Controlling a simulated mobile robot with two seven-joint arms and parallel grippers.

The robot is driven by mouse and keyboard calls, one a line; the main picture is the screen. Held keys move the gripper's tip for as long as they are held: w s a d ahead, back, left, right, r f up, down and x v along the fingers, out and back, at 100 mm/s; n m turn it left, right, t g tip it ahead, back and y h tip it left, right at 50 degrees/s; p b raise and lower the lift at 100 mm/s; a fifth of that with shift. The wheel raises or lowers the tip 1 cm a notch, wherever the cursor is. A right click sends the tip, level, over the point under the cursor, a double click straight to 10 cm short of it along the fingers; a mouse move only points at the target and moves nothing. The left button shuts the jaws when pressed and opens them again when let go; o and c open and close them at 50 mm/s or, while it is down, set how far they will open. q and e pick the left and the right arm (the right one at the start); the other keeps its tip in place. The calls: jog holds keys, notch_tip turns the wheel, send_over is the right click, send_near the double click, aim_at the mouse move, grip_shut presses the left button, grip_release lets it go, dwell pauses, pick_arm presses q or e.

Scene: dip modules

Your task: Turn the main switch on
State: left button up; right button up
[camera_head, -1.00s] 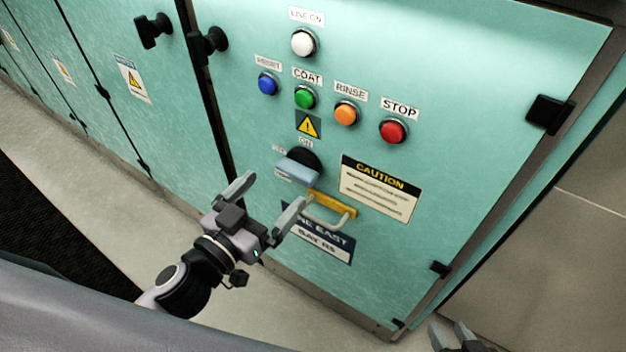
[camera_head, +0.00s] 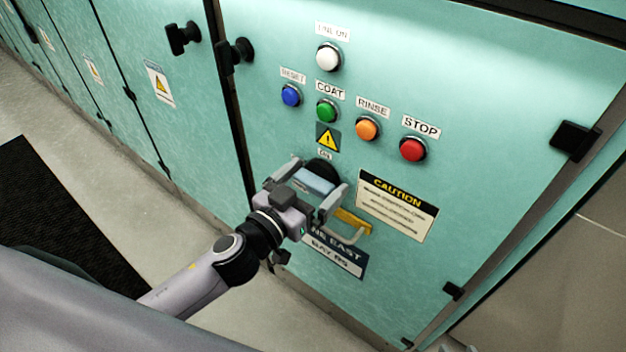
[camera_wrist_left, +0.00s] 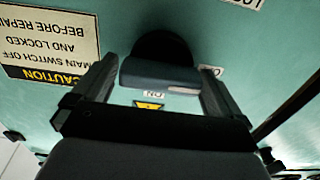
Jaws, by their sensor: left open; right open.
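The main switch, a grey-blue bar handle (camera_head: 314,181) on a round black base, is on the teal cabinet door below the warning triangle. An "ON" label (camera_head: 325,155) sits above it. My left gripper (camera_head: 320,175) is open with one finger on each side of the handle. In the left wrist view, the handle (camera_wrist_left: 160,76) lies crosswise between the open fingers (camera_wrist_left: 157,66), with small gaps visible. I cannot tell whether either finger touches it. My right gripper (camera_head: 453,346) barely shows at the bottom edge.
A yellow piece with a grey loop (camera_head: 350,221) is just below the switch, close to my left gripper's right finger. Above are blue, green, orange and red (camera_head: 412,149) buttons and a white one (camera_head: 328,57). A caution sign (camera_head: 397,205) is flat at the right.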

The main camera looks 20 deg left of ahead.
pick_arm(q)
jog(key=c, duration=0.8)
jog(key=shift+m, duration=0.4)
jog(key=m+p, duration=0.1)
jog(key=m, duration=0.2)
jog(key=shift+d+m, duration=0.1)
jog(key=shift+m, duration=0.3)
jog(key=m, duration=0.4)
jog(key=shift+d+p, duration=0.1)
jog(key=shift+p, duration=0.25)
jog(key=m, duration=0.5)
jog(key=shift+f, duration=0.1)
jog(key=m, duration=0.4)
jog(key=shift+d+f+p, duration=0.1)
jog(key=shift+p, duration=0.2)
jog(key=shift+m, duration=0.3)
